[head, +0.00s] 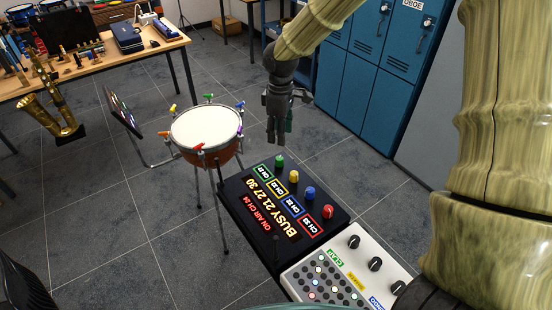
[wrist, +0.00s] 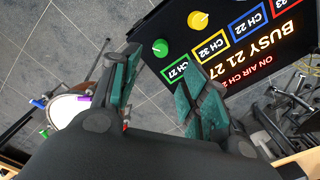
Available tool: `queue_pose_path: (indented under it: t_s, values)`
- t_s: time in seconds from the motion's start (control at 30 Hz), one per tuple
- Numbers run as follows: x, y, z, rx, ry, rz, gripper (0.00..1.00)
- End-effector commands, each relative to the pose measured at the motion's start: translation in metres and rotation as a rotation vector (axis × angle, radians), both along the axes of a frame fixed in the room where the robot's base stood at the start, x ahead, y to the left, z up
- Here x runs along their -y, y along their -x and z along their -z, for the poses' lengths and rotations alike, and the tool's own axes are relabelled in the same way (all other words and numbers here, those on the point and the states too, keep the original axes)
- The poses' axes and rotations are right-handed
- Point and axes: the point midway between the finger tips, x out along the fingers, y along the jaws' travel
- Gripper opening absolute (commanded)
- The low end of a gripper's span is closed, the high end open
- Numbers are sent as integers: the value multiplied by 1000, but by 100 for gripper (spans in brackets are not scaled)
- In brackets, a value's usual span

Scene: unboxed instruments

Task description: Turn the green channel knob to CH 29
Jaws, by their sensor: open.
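The black channel box (head: 240,200) has a row of green, yellow, blue and red knobs. The green knob (head: 279,161) is at the far end of the row; its green-framed label (wrist: 175,71) reads CH 27 in the wrist view. The lit display (head: 280,215) shows BUSY 21 27 30 and an ON AIR line whose number I cannot read surely. My gripper (head: 277,128) is open and empty, above the far end of the box. In the wrist view the green knob (wrist: 160,47) appears between and beyond the fingers, not touched by them.
The yellow knob (head: 294,176) is close beside the green one, then the blue (head: 309,193) and red (head: 328,211). A white panel with black knobs (head: 353,242) adjoins the box in front. A drum (head: 206,128) stands left; blue lockers (head: 365,85) stand behind.

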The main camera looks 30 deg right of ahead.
Motion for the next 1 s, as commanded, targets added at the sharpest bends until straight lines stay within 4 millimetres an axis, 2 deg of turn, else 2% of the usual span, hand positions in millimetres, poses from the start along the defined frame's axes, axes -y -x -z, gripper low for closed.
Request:
queue_pose_path:
  t_s: [0.27,0.7,1.0]
  values:
    - [-1,0,18,-2,1,-2,45]
    - [0,0,73,-2,1,-2,45]
    - [-1,0,102,-1,1,-2,45]
